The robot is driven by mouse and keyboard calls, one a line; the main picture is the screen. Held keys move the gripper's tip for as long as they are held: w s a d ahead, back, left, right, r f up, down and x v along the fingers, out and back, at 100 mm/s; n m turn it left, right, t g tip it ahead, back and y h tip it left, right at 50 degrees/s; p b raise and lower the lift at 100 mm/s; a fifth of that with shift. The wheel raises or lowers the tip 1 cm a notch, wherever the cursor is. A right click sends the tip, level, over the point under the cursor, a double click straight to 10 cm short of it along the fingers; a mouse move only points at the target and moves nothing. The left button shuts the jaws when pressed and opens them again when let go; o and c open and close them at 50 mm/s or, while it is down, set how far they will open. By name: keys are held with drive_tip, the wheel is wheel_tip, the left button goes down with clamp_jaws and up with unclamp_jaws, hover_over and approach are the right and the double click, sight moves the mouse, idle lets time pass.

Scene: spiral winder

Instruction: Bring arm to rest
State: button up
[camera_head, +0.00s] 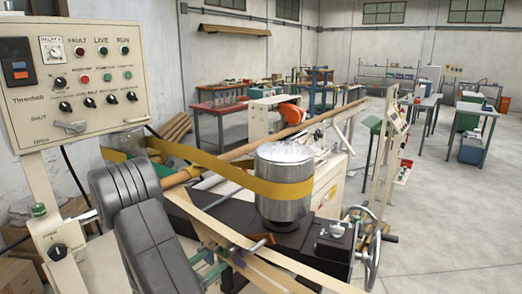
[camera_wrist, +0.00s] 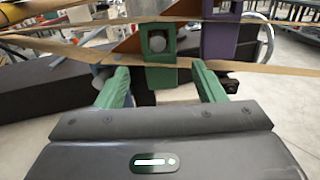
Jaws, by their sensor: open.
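In the wrist view my gripper (camera_wrist: 160,70) is open, with its two green fingers apart. A green block (camera_wrist: 160,75) with a round grey knob in its opening stands between or just beyond the fingertips; I cannot tell whether they touch it. A purple block (camera_wrist: 220,42) stands to its right. A tan strip (camera_wrist: 85,53) runs across by the blocks. In the head view my grey arm reaches down at the lower left, by the winder's dark bed (camera_head: 195,212). The fingers are hard to make out there.
A metal drum (camera_head: 285,205) with a yellow belt (camera_head: 210,168) around it stands on the winder. A control panel (camera_head: 75,80) is close at the left. A handwheel (camera_head: 368,245) is at the right. Open floor (camera_head: 455,220) lies beyond it, with workbenches behind.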

sight(221, 253)
drive_tip(key=p+x, duration=0.1)
drive_tip(key=x, duration=0.2)
drive_tip(key=shift+w+d+r, duration=0.15)
drive_tip(key=shift+d, duration=0.05)
drive_tip(key=r+v, duration=0.1)
drive_tip(key=v, duration=0.9)
drive_tip(key=shift+a+r, duration=0.1)
